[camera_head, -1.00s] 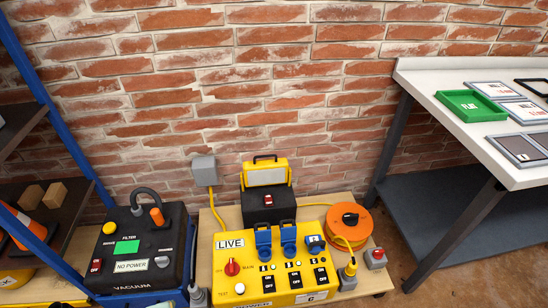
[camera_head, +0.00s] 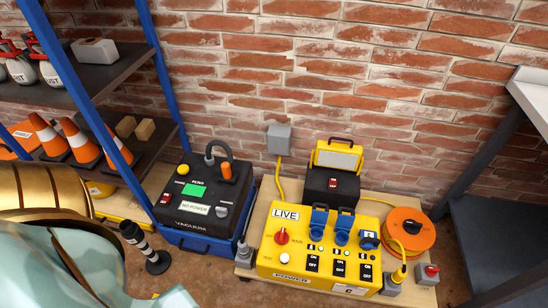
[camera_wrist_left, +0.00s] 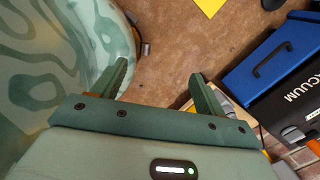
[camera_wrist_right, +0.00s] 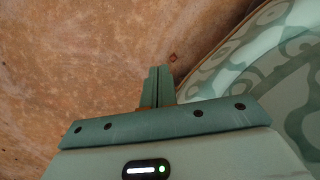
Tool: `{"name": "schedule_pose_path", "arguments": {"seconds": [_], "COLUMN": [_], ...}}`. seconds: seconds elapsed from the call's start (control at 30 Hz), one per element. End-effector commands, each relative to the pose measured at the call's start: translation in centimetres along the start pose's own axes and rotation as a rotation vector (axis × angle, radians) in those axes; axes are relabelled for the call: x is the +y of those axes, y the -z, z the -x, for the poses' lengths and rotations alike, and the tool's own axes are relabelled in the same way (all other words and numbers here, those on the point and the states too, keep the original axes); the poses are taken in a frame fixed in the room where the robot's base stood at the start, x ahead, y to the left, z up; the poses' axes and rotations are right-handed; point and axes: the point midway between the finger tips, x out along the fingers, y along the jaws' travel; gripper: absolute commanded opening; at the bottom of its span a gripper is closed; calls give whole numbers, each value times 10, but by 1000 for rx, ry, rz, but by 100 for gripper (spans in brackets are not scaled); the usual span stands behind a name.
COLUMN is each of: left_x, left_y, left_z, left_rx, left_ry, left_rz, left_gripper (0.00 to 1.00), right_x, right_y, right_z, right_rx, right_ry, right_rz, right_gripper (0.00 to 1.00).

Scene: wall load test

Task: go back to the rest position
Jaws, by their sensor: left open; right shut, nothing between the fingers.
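My left gripper (camera_wrist_left: 160,72) is open in the left wrist view, with its two green fingers wide apart and nothing between them. It points down over the brown floor, with the blue case of the vacuum (camera_wrist_left: 265,65) to its right. My right gripper (camera_wrist_right: 158,70) is shut and empty in the right wrist view, its fingers together above bare floor. My pale green, patterned body shows beside both grippers. In the head view a gold and pale green part of me fills the lower left; neither gripper's fingertips can be made out there.
The black vacuum unit (camera_head: 205,195) stands beside the yellow LIVE panel (camera_head: 325,245) and the orange cable reel (camera_head: 408,230). A blue-framed shelf (camera_head: 100,80) with cones stands left. A black-and-white post (camera_head: 145,248) stands on the floor. A workbench (camera_head: 530,95) is cut off at right.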

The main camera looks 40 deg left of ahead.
Motion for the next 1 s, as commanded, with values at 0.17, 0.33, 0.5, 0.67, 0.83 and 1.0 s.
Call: {"name": "schedule_pose_path", "arguments": {"seconds": [0.17,0.33,0.5,0.67,0.83,1.0], "left_x": [50,82,70,64,60,62], "left_y": [-74,-139,-117,-105,-96,-95], "left_z": [-47,-64,-14,32,72,85], "left_rx": [-72,-133,-59,-9,30,39], "left_ry": [-99,-152,-130,-120,-117,-120], "left_rz": [81,162,194,223,250,261], "left_gripper": [73,73,73,73,73,73], "right_x": [0,0,1,-1,-5,-8], "right_y": [0,0,14,21,24,23], "right_z": [0,0,52,100,141,153], "right_rx": [0,0,71,123,164,174], "right_ry": [0,0,-12,-16,-15,-10], "right_rz": [0,0,-27,-53,-78,-89], "right_gripper": [0,0,0,0,0,0]}}
